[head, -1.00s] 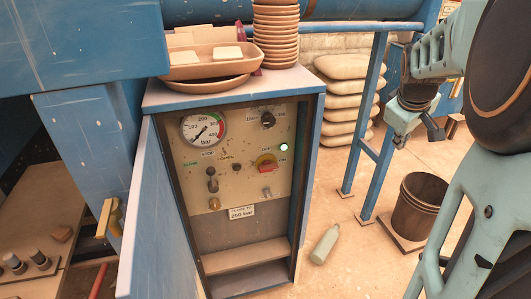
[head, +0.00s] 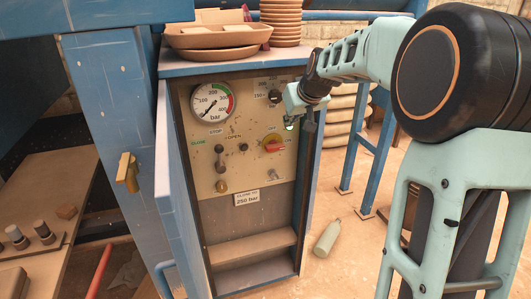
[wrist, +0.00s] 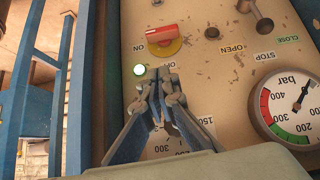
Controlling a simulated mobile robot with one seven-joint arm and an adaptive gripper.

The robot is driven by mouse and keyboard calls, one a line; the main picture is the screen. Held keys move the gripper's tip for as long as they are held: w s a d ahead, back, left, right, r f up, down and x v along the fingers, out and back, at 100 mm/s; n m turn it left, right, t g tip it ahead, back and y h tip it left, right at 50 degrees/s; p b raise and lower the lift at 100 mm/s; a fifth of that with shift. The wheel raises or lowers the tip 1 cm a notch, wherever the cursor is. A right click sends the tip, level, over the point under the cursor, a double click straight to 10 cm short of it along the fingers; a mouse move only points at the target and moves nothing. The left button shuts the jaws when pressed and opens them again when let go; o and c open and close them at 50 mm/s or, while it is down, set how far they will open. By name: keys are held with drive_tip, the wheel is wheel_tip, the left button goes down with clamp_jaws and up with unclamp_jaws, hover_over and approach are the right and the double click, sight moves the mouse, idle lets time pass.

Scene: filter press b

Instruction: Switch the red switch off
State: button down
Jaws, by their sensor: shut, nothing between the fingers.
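The red switch (head: 272,141) sits on a yellow disc on the cabinet's control panel. In the wrist view, the red switch (wrist: 160,35) has its handle lying crosswise, with its left end toward the ON label; a second label below it is partly covered by my fingers. My gripper (head: 303,123) is in front of the panel's right side, up and right of the switch. In the wrist view, my gripper (wrist: 162,74) is shut and empty, its tips below the switch and apart from it in the picture.
A pressure gauge (head: 212,102), a lever (head: 220,166) and knobs share the panel. The open blue door (head: 174,190) stands on the left. Clay dishes (head: 220,38) sit on the cabinet top. A bottle (head: 327,238) lies on the floor to the right.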

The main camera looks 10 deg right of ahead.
drive_tip(key=shift+w+a+f+y, duration=0.1)
drive_tip(key=shift+a+y, duration=0.05)
drive_tip(key=shift+a, duration=0.5)
drive_tip(key=shift+w+a+y, duration=0.1)
drive_tip(key=shift+a+y, duration=0.05)
drive_tip(key=shift+a, duration=0.45)
drive_tip(key=shift+w+f, duration=0.1)
drive_tip(key=b, duration=0.2)
hover_over(269, 145)
drive_tip(key=s, duration=0.3)
wheel_tip(269, 145, down, 7)
drive_tip(key=f, duration=0.1)
drive_tip(key=f+b, duration=0.1)
drive_tip(key=f, duration=0.2)
drive_tip(key=shift+d+b, duration=0.3)
drive_tip(key=shift+b, duration=0.1)
